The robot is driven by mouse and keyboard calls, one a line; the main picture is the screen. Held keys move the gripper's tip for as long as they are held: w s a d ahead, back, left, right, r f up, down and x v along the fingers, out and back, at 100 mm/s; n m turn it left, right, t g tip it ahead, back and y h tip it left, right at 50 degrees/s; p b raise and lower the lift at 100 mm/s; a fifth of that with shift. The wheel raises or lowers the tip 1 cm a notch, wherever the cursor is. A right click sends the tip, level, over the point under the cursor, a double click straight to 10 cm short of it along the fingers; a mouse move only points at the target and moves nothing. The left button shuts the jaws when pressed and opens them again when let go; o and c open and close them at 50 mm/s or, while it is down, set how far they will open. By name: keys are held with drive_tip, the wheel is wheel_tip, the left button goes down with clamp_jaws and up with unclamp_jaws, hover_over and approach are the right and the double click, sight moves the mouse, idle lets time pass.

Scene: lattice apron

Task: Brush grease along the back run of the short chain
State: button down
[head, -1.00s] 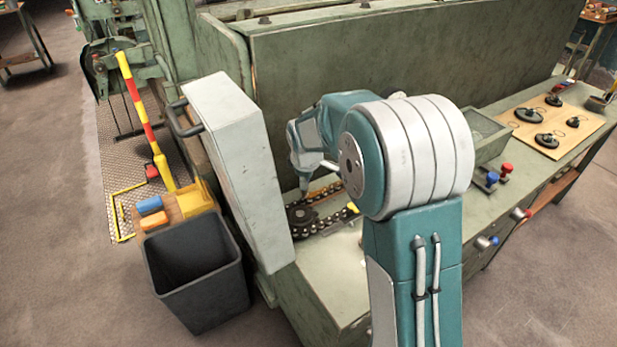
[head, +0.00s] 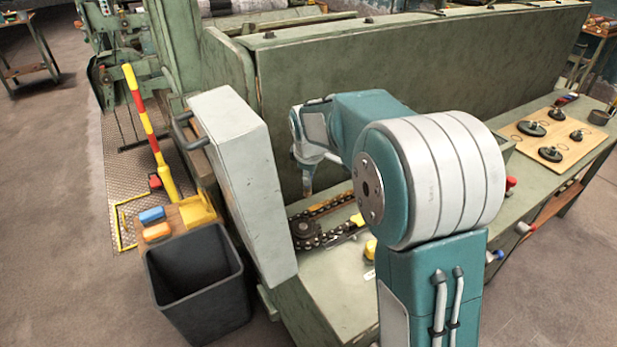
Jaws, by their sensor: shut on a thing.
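The short chain (head: 333,239) loops around a dark sprocket (head: 306,229) on the green bench, in the head view. Its back run (head: 326,207) slants up to the right beside an orange-yellow strip; my arm hides its right end. My gripper (head: 307,182) points down above and behind the sprocket, close to the green back panel. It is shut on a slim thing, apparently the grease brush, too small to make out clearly. The tip appears above the back run, and I see no clear contact.
A pale, open cover (head: 240,180) stands just left of the chain. A black bin (head: 200,280) is on the floor below it. Yellow pieces (head: 370,249) lie right of the chain. A wooden board (head: 549,138) with several dark discs is at the far right.

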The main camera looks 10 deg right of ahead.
drive_tip(key=shift+r, duration=0.1)
drive_tip(key=shift+r, duration=1.45)
